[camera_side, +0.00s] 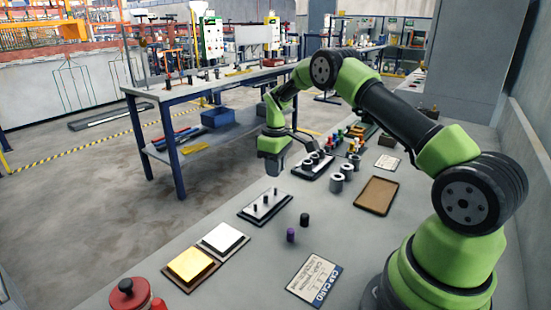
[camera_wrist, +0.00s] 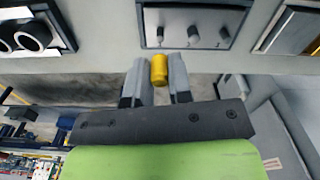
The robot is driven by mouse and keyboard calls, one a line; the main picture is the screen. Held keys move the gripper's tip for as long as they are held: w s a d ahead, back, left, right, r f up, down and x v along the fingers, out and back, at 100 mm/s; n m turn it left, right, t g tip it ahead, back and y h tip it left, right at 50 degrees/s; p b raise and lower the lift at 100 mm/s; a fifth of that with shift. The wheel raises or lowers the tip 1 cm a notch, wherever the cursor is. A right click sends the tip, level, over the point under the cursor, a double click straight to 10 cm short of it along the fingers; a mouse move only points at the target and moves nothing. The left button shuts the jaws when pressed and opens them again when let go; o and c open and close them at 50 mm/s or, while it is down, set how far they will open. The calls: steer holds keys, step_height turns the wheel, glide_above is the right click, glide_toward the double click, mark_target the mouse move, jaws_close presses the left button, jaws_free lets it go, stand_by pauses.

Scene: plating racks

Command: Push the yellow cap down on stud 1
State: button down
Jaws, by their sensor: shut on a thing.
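My gripper (camera_wrist: 160,72) is shut on the yellow cap (camera_wrist: 159,69), which sits between the two grey fingertips in the wrist view. In the side view my gripper (camera_side: 272,170) hangs above the bench, toward the back of the stud plate (camera_side: 246,213). The cap cannot be made out there. The plate carries a short row of dark upright studs (camera_side: 265,200). In the wrist view the stud plate (camera_wrist: 178,14) is at the top, with studs (camera_wrist: 193,33) beyond the cap and apart from it. No stud number is readable.
Grey tubes (camera_side: 347,170) and a rack (camera_side: 303,172) of dark-topped cylinders stand behind. A purple cap (camera_side: 290,235) and a black cap (camera_side: 304,220) stand right of the plate. A gold block (camera_side: 191,265), silver block (camera_side: 222,238), card (camera_side: 315,279) and brown tray (camera_side: 377,195) lie around.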

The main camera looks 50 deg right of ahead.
steer(key=shift+f, duration=1.35)
steer(key=shift+m, duration=0.3)
steer(key=shift+f, duration=1.65)
steer(key=c, duration=1)
jaws_free()
steer(key=shift+o, duration=0.2)
step_height(320, 180, up, 10)
